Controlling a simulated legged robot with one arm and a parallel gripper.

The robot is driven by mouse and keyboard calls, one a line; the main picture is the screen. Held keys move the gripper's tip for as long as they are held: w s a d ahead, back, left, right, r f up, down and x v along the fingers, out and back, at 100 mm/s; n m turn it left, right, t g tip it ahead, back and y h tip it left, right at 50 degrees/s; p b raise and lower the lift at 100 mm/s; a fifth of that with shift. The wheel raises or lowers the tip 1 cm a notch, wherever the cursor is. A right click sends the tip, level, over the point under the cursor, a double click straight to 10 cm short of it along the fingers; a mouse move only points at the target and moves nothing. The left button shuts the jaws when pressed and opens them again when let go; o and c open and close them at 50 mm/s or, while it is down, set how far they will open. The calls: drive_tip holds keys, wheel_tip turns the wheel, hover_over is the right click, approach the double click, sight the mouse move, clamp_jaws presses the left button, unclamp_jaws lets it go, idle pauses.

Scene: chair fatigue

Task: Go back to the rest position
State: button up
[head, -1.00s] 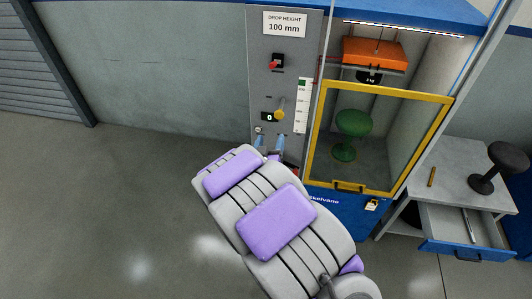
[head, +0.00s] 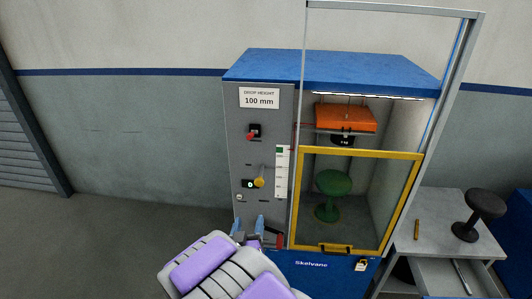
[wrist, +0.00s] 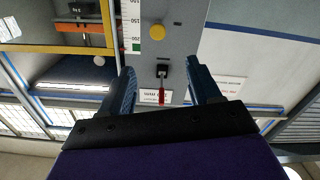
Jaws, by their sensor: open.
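My gripper (head: 248,226) is open and empty in front of the lower part of the grey control panel (head: 236,165) of the test machine. In the wrist view my gripper (wrist: 160,85) shows two blue fingers spread apart, with nothing between them. Beyond them the wrist view shows a red-handled switch (wrist: 162,94) and a yellow knob (wrist: 157,32) on the panel. The head view also shows the red switch (head: 252,133) and the yellow knob (head: 259,182). The fingertips look apart from both.
The yellow-framed guard (head: 358,154) is in front of a green stool (head: 329,196), below an orange weight (head: 345,118). A padlock (head: 361,265) hangs below. A side table (head: 434,210) at the right holds a black stool (head: 479,212). Open floor (head: 80,240) lies to the left.

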drive_tip(key=s+d+r+m+g, duration=0.1)
drive_tip(key=s+d+g, duration=0.5)
drive_tip(key=s, duration=0.6)
drive_tip(key=s+d+r+g, duration=0.4)
drive_tip(key=s+d+g, duration=0.3)
drive_tip(key=s+d, duration=0.3)
drive_tip(key=s+d+r+m+g, duration=0.1)
drive_tip(key=s+d+r+g, duration=0.2)
drive_tip(key=s, duration=1.3)
drive_tip(key=d+g, duration=0.3)
drive_tip(key=d, duration=0.2)
drive_tip(key=shift+r+m+g+y, duration=0.2)
drive_tip(key=shift+m+g+y, duration=0.1)
drive_tip(key=shift+g, duration=0.1)
